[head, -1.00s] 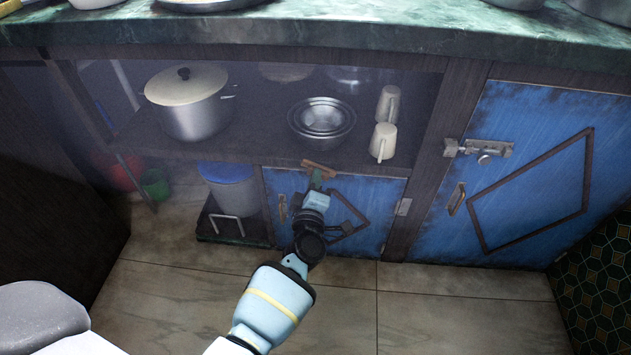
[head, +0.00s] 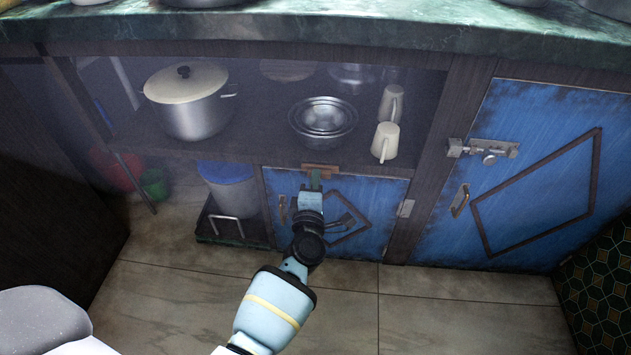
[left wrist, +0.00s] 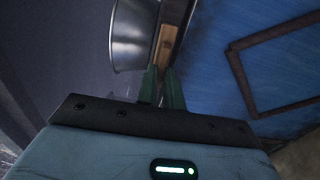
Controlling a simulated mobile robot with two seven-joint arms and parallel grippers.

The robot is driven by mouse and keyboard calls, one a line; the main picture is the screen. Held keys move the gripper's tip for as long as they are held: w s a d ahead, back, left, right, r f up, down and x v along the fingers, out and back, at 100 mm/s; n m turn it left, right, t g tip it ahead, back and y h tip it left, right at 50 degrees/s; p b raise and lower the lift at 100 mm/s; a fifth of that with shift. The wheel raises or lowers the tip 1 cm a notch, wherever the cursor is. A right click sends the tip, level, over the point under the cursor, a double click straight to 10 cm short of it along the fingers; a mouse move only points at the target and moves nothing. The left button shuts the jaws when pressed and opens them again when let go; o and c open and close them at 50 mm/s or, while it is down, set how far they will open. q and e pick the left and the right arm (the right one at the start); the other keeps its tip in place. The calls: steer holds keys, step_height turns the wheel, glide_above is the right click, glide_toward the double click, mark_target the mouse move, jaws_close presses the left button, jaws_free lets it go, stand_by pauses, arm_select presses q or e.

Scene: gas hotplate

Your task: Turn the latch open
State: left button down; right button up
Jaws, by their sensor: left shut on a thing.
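The latch (head: 322,168) is a small brown wooden bar at the top edge of the small blue door (head: 375,190), under the shelf. In the head view it lies about level across the frame. My left gripper (head: 316,179) reaches up to it from below, with green fingertips at the bar. In the left wrist view the fingers (left wrist: 163,88) are close together at the near end of the wooden bar (left wrist: 165,48), shut on it. The exact contact is partly hidden by the fingers. The small door is closed.
A larger blue door (head: 535,165) with a metal bolt (head: 490,152) is on the right. The shelf above holds a lidded pot (head: 190,105), metal bowls (head: 322,118) and white cups (head: 385,142). A bucket (head: 230,190) stands left of the small door.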

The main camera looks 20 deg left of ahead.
arm_select(q)
steer(key=shift+f, duration=0.1)
steer(key=c, duration=1.7)
jaws_free()
steer(key=shift+o, duration=0.8)
arm_select(e)
steer(key=shift+s, duration=0.4)
